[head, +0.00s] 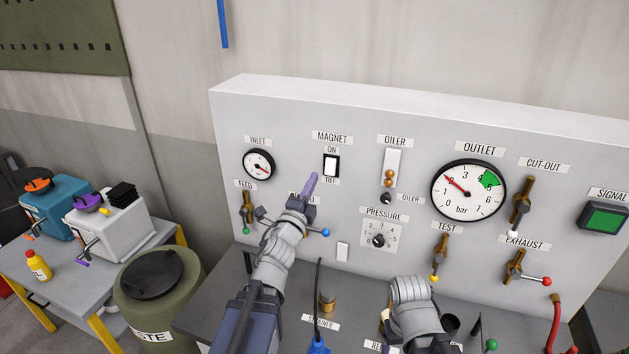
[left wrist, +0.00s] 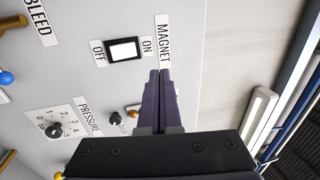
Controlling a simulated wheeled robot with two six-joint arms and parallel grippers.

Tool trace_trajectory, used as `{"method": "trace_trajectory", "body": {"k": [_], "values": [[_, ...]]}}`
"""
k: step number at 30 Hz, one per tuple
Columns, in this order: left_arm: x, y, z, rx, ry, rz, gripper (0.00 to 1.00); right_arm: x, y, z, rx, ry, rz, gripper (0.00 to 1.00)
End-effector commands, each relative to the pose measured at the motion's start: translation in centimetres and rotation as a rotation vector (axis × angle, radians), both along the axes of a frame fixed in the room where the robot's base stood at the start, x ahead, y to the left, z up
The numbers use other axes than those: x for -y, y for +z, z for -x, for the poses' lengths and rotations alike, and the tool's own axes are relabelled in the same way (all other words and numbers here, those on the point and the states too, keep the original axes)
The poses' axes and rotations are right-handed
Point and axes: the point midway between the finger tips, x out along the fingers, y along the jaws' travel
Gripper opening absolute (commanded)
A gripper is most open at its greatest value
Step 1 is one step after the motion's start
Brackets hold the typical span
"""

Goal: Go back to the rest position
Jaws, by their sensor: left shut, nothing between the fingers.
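My left gripper (head: 311,186) is in front of the grey panel (head: 300,112), just below the MAGNET switch (head: 331,166). Its purple fingers are together and empty. In the left wrist view the shut fingers (left wrist: 160,76) point toward the MAGNET label, beside the black-framed white switch (left wrist: 125,48); I cannot tell the exact gap to the panel. My right arm's grey wrist (head: 411,300) is low in front of the panel, at the bottom of the head view. The right gripper's fingers cannot be made out.
The panel carries the INLET gauge (head: 258,165), OUTLET gauge (head: 468,190), PRESSURE knob (head: 378,240), several valve handles and a green SIGNAL button (head: 604,217). A dark bench top (head: 232,290) lies below. A green waste drum (head: 157,290) and side table (head: 60,290) stand left.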

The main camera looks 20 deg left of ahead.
Motion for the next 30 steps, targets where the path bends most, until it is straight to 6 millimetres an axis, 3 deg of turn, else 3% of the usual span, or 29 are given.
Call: {"method": "trace_trajectory", "body": {"k": [5,8,11,17,20,24,27,30], "values": [[0.0,-0.3,-0.1,-0.007,0.003,0.01,0.0,0.0,-0.2,0.0,0.0,0.0,0.0,0.77],[0.2,-2.4,-0.4,-0.059,0.029,0.077,0.0,0.0,-1.2,0.0,0.0,0.0,0.0,0.77],[0.5,-6.9,-0.7,-0.175,0.09,0.219,0.0,0.0,-3.0,0.0,0.0,0.001,0.0,0.77],[3.2,-19.2,1.0,-0.518,0.274,0.578,0.0,0.0,-6.8,0.0,0.001,0.004,0.001,0.77],[5.5,-25.3,3.6,-0.704,0.382,0.729,0.0,0.0,-8.6,0.0,0.001,0.005,0.001,0.77],[9.5,-32.9,9.0,-0.973,0.556,0.887,0.0,0.0,-11.1,0.0,0.001,0.007,0.001,0.77],[12.2,-36.8,13.4,-1.149,0.687,0.952,0.0,0.0,-12.6,0.0,0.002,0.008,0.001,0.77],[14.3,-39.2,17.6,-1.293,0.808,0.976,0.0,0.0,-13.7,0.0,0.002,0.01,0.002,0.77]]}}
